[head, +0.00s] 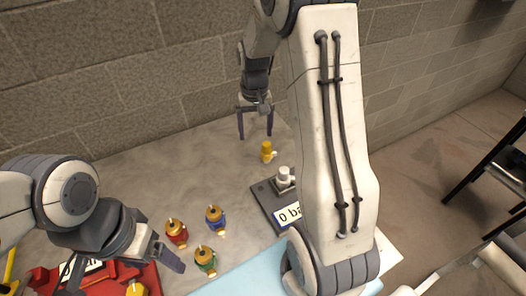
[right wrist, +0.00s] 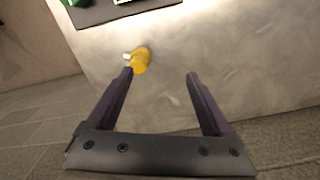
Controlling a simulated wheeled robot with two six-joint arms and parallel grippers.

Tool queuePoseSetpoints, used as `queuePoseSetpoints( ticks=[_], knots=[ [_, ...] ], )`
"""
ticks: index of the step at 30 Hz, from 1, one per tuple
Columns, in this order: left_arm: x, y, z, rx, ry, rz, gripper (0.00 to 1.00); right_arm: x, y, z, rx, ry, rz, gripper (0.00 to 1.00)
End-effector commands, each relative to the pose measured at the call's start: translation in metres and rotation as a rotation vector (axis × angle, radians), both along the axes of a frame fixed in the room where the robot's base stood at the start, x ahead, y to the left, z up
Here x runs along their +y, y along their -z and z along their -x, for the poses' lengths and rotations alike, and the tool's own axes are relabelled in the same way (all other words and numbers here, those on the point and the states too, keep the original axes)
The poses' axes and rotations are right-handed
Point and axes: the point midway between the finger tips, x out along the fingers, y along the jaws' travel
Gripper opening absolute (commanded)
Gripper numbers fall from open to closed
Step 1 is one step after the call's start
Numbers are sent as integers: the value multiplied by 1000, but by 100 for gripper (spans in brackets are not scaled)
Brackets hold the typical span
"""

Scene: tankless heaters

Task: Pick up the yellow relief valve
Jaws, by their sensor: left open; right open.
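The yellow relief valve (head: 267,152) stands on the grey table near its back edge, with a small pale side outlet. My right gripper (head: 256,136) is open and empty, close behind the valve in the head view. In the right wrist view the valve (right wrist: 141,61) is just beyond the tip of the left-hand finger of the right gripper (right wrist: 160,73), not between the fingers. My left gripper (head: 128,280) is open at the lower left, near the red fixture and away from the yellow valve.
Red (head: 177,232), blue (head: 215,219) and green (head: 205,260) valves with brass tops stand mid-table. A dark plate (head: 262,194) with a white-topped fitting and a "0 ba" label is right of them. A red fixture (head: 42,279) is lower left. A brick wall stands behind.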

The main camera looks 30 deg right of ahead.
Motion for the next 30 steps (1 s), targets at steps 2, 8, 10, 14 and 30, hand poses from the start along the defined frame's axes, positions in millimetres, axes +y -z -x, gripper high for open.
queuePoseSetpoints(
  ticks=[2, 8, 10, 14, 30],
  knots=[
    [0, 2, 0, 0, 0, 0, 81, -25, 12, -3, 5, 57, 2, 85],
    [0, -2, 0, 0, 0, 0, 81, -39, 38, -4, 11, 88, 3, 85],
    [0, -4, 0, 0, 0, 0, 81, -38, 49, -4, 10, 87, 3, 85],
    [0, -6, 0, 0, 0, 0, 81, -37, 64, -5, 8, 86, 3, 85],
    [0, -26, 0, 0, -1, 0, 81, -39, 120, -4, 7, 85, 3, 85]
  ],
)
